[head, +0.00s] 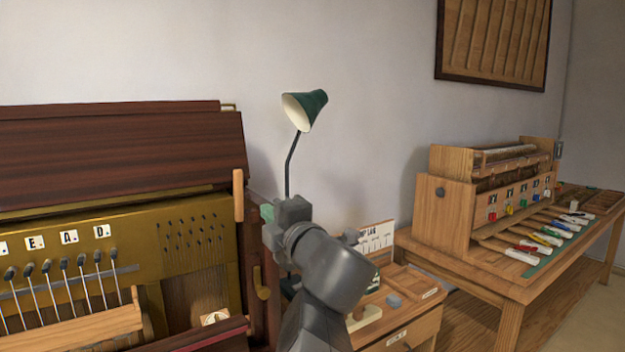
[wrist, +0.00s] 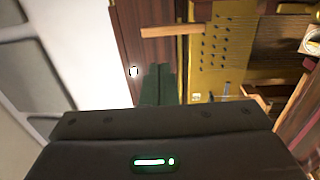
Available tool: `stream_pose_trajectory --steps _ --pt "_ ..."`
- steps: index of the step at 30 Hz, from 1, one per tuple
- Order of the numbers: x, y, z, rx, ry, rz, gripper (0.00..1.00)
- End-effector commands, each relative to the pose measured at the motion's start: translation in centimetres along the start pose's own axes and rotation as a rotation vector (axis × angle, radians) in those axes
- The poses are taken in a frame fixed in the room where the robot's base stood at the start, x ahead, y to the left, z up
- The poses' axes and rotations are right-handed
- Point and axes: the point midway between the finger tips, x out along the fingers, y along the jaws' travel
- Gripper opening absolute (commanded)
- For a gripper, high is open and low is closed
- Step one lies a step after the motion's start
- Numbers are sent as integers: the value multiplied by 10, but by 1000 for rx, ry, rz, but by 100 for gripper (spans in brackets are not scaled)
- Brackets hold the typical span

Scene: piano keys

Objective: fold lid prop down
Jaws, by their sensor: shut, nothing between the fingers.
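The lid prop (head: 238,195) is a short light-wood bar standing upright at the right end of the open piano, just under the lid (head: 120,140). In the wrist view the prop (wrist: 172,30) lies sideways across the upper middle, in front of the dark red wood. My gripper (head: 267,213) is just right of the prop's lower end in the head view. Its green fingers (wrist: 158,84) are together and empty, pointing towards the piano. A gap shows between fingertips and prop in the wrist view. My wrist hides part of the area below.
The gold piano plate (head: 185,235) with pins and letter tiles lies left. A green lamp (head: 306,108) stands behind my gripper. A small wooden bench (head: 410,325) and a table with a wooden key model (head: 450,215) are on the right.

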Motion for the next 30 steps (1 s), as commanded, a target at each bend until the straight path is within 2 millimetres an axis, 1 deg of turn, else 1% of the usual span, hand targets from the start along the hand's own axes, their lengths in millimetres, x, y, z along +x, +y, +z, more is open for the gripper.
stream_pose_trajectory --steps 15,19,23,25,30 --pt "0 0 0 0 0 0 0" --pt "4 0 0 0 1 0 0" --pt "17 0 -1 1 3 1 0" --pt "28 -1 -1 0 4 -1 0" --pt "63 -1 -1 1 4 -2 0"
